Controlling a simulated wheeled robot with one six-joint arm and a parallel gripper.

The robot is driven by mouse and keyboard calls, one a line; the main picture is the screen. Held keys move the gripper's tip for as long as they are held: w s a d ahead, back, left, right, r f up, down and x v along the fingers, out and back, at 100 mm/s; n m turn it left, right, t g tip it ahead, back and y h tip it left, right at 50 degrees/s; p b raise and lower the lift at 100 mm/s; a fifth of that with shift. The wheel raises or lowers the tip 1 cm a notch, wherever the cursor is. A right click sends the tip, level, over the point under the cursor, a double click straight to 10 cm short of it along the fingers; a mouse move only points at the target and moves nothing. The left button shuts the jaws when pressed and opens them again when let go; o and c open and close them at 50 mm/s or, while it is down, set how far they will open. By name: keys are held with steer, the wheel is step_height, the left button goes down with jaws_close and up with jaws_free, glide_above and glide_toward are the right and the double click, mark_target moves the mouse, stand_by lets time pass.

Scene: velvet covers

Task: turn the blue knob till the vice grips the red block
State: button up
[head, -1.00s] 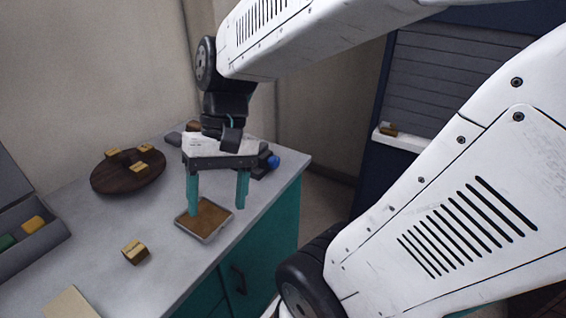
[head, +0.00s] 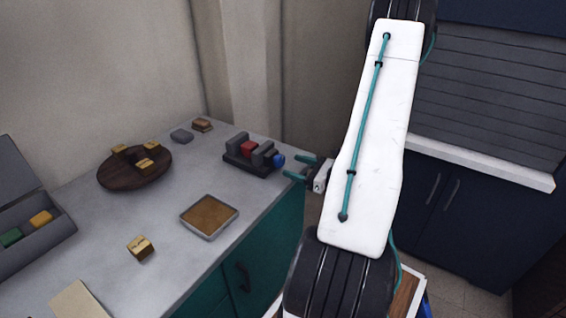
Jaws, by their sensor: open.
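The dark grey vice (head: 240,163) stands at the far right edge of the counter. The red block (head: 248,148) sits between its jaws; I cannot tell whether the jaws touch it. The blue knob (head: 279,160) is on the vice's right end, by the counter edge. My gripper (head: 294,167) is open and empty, just right of the knob, with its teal fingers pointing left towards it. The fingertips look close to the knob, but I cannot tell whether they touch it. My arm hides nothing of the vice.
A square tray with a brown bottom (head: 183,217) lies nearer on the counter (head: 110,225). A round dark board (head: 118,182) carries several wooden blocks. A loose wooden block (head: 140,248) and a grey open case (head: 50,245) are at left.

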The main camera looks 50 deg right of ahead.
mark_target(282, 162)
steer(key=w, duration=0.2)
steer(key=w+f+m+h, duration=0.1)
steer(key=w, duration=0.1)
steer(key=w+d+h, duration=0.1)
steer(key=w, duration=0.1)
steer(key=shift+w+d+f, duration=0.1)
steer(key=shift+w+f, duration=0.15)
steer(key=shift+f, duration=0.05)
steer(key=shift+m, duration=0.3)
steer(key=c, duration=1)
